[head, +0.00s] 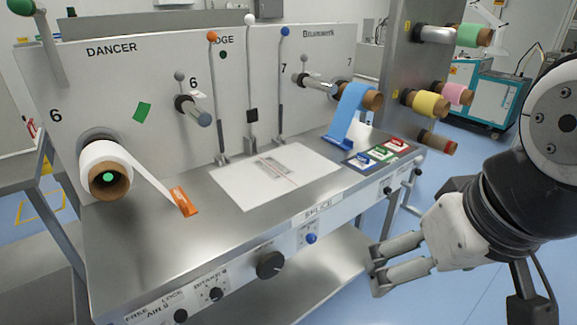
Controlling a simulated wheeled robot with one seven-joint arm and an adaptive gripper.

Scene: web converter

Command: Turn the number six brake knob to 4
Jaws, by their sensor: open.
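The number six brake knob (216,294) is a small dark knob on the front face of the steel bench, under a label that seems to read BRAKE 6. Small marks surround it, but they are too small to read, so I cannot tell its setting. My gripper (374,268) is at the lower right, in front of the bench. Its two pale fingers point left and are apart, with nothing between them. It is well to the right of the knob and not touching the bench.
A larger black knob (270,265) and a blue button (311,238) sit right of the brake knob. A black knob (181,316) sits to its left.

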